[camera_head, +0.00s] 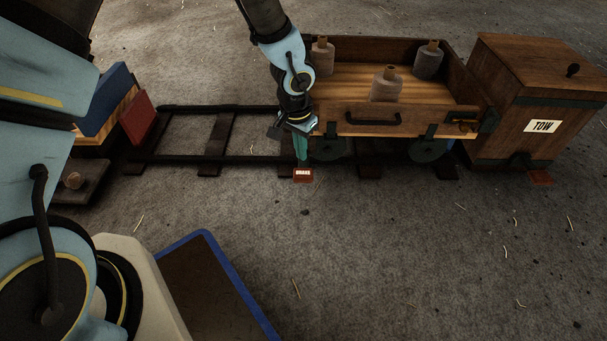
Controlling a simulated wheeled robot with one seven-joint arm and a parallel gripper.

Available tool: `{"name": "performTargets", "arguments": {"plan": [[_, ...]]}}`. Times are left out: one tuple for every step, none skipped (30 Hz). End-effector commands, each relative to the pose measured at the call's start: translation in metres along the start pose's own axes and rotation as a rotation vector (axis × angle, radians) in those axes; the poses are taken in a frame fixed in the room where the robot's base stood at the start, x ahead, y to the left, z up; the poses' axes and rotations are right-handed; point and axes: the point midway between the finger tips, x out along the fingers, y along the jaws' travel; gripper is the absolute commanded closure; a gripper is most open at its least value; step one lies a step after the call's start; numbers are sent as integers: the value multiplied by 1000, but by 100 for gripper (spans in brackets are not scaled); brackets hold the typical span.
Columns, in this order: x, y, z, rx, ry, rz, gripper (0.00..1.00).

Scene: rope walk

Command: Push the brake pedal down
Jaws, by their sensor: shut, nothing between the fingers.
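The brake pedal (303,175), a small red pad with a pale ribbed patch, is low at the front left corner of the wooden cart (430,117), close to the floor. My gripper (302,160) points down right above the pedal, at the cart's left end. Its fingers are together and hold nothing. The fingertips are at or very near the pedal's back edge; I cannot tell whether they touch it. The pedal's far side is partly hidden behind the fingers.
The cart stands on dark rails (215,158) and carries several bobbins (386,85). A red-and-blue buffer block (140,117) is at the left.

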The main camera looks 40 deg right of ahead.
Motion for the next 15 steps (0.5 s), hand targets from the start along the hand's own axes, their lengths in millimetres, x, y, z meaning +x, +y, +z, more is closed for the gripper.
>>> {"name": "performTargets", "arguments": {"plan": [[9, 0, 1, 0, 0, 0, 100], [12, 0, 1, 0, 0, 0, 100], [17, 0, 1, 0, -1, 0, 100], [21, 0, 1, 0, -1, 0, 100], [25, 0, 1, 0, -1, 1, 100], [30, 0, 1, 0, -1, 1, 100], [34, 0, 1, 0, -1, 1, 100], [38, 0, 1, 0, -1, 1, 100], [43, 0, 1, 0, -1, 1, 100], [47, 0, 1, 0, -1, 1, 100], [50, 0, 1, 0, -1, 1, 100], [54, 0, 1, 0, -1, 1, 100], [56, 0, 1, 0, -1, 0, 100], [58, 0, 1, 0, -1, 0, 100], [60, 0, 1, 0, -1, 0, 100]]}}
